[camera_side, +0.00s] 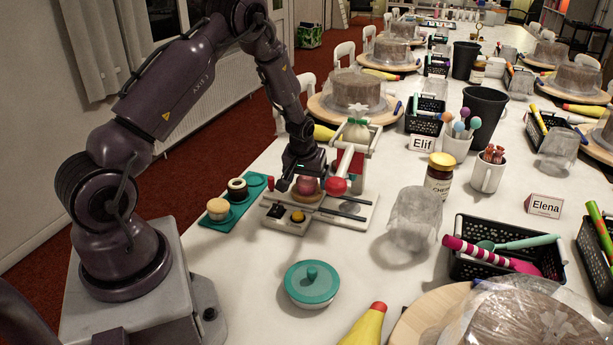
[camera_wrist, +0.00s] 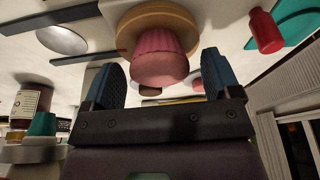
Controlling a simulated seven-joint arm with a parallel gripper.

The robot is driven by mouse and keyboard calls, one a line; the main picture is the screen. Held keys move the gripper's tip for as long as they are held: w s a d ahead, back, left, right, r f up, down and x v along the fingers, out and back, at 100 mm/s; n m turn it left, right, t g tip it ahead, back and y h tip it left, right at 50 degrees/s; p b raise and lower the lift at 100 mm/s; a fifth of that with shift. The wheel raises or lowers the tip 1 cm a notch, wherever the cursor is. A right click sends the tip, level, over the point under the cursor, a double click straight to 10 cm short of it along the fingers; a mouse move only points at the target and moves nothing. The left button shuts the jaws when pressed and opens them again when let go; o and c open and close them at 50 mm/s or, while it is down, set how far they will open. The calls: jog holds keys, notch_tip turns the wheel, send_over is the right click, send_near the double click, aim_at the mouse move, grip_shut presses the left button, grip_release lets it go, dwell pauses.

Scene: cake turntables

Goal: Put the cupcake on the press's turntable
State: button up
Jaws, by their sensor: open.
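The pink cupcake (camera_wrist: 160,58) has a ridged pink wrapper and a brownish-pink top. It stands upright on the press's round wooden turntable (camera_wrist: 187,23) in the wrist view. In the side view the cupcake (camera_side: 307,186) is partly hidden by my gripper (camera_side: 301,180). My gripper is open, with one blue-padded finger on each side of the cupcake; in the wrist view gaps show between it and the fingers (camera_wrist: 161,75). The press (camera_side: 366,160) has a white frame and base, a red-tipped part (camera_side: 336,185) beside the cupcake, and a pale bag-like top.
A green tray (camera_side: 224,222) with a cream cupcake (camera_side: 218,209) and a dark one (camera_side: 238,188) lies left of the press. A teal-lidded dish (camera_side: 311,283) is in front. A jar (camera_side: 440,178) and a clear wrapped cup (camera_side: 414,220) stand to the right.

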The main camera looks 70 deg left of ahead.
jog(key=v, duration=1.2)
jog(key=shift+r, duration=0.2)
notch_tip(320, 180, up, 24)
send_over(302, 197)
jog(key=s+d+r+m+t+h, duration=0.1)
jog(key=s+d+m, duration=0.2)
jog(key=s+d, duration=0.45)
jog(key=s+d+r+m+t+h, duration=0.15)
jog(key=s+d+m, duration=0.25)
jog(key=d, duration=0.6)
jog(key=s+d+f+m, duration=0.2)
jog(key=s+d+f, duration=0.2)
jog(key=s+f, duration=0.2)
notch_tip(302, 197, down, 2)
jog(key=shift+d+f+m+t, duration=0.25)
jog(key=shift+d+m+t, duration=0.05)
jog(key=shift+m+t, duration=0.15)
